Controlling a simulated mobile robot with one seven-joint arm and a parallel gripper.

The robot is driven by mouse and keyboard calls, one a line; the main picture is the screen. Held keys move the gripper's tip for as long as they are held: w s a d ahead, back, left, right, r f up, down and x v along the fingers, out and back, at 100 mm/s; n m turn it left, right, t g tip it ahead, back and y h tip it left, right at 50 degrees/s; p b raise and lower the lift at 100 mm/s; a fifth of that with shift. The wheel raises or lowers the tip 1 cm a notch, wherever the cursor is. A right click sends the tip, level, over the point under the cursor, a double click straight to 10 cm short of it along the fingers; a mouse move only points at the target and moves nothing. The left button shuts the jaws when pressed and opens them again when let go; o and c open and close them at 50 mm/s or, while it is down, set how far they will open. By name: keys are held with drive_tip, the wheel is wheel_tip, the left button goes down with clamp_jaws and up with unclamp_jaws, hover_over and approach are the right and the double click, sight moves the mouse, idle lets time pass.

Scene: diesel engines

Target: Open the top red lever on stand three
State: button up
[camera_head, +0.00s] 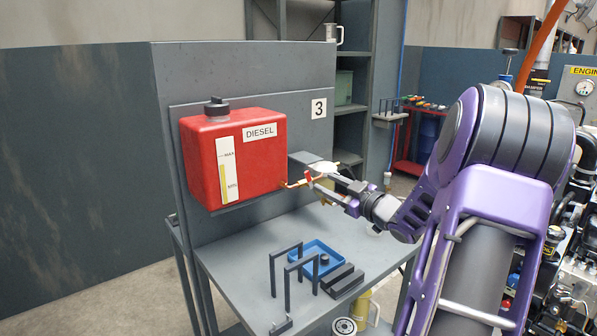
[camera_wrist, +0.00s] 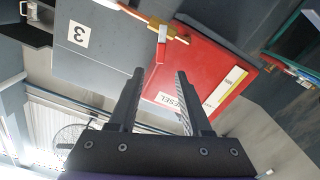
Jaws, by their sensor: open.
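The red diesel tank (camera_head: 250,165) hangs on the panel of the stand marked 3 (camera_head: 318,108). A brass valve pipe (camera_head: 292,184) comes out at its lower right, with a small red lever (camera_head: 309,177) on it. In the wrist view the red lever (camera_wrist: 161,44) hangs from the brass fitting (camera_wrist: 157,23), with a pale part near its middle. My gripper (camera_head: 308,172) is at the valve, open and empty. In the wrist view the lever lies just past my fingertips (camera_wrist: 159,72), in line with the gap between them. Contact is not visible.
Below is the stand's grey table (camera_head: 225,268) with a blue tray (camera_head: 322,258), dark upright frames (camera_head: 287,270) and dark blocks (camera_head: 343,280). A shelf rack (camera_head: 352,85) stands behind. An engine (camera_head: 575,230) is at the right. The floor at left is clear.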

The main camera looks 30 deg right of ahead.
sight(306, 173)
drive_tip(key=w, duration=0.4)
drive_tip(key=w+a, duration=0.1)
drive_tip(key=w, duration=0.6)
drive_tip(key=shift+w+a, duration=0.35)
drive_tip(key=shift+w, duration=0.05)
clamp_jaws()
